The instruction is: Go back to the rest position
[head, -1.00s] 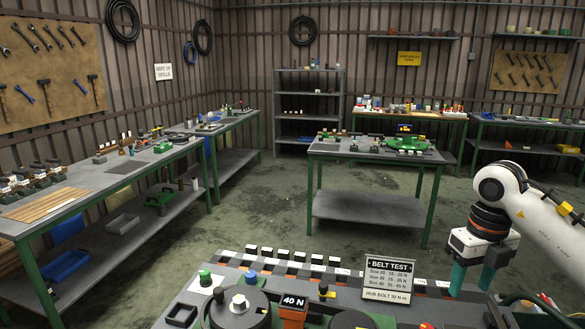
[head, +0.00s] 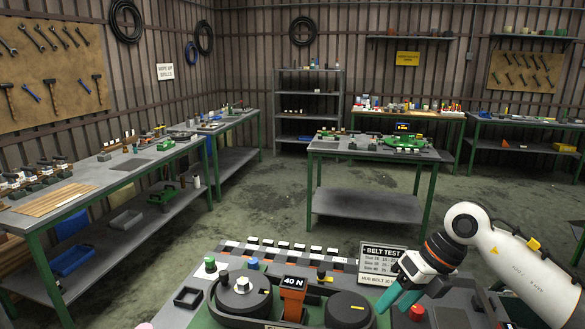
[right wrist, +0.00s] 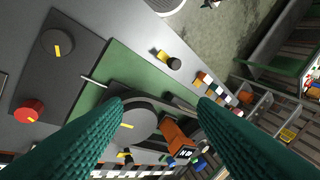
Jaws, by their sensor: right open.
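My right gripper (head: 393,298) is in the head view at the lower right, with teal fingers pointing down and left. It is open and empty, held above the right side of the bench in front of me. Its two textured fingers (right wrist: 157,115) frame the right wrist view. Below it is the belt device, with a dark pulley on the left (head: 243,300) and another on the right (head: 348,310). The orange 40 N gauge (head: 292,297) stands between them. The gripper partly hides the BELT TEST sign (head: 381,262). My left gripper is out of view.
A red knob (right wrist: 29,111) on a dark panel lies beside the device. A small black tray (head: 188,297) and green and blue capped parts stand at the bench's left. A checkered strip (head: 275,256) runs along the back edge. Open floor (head: 260,215) separates the other tables.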

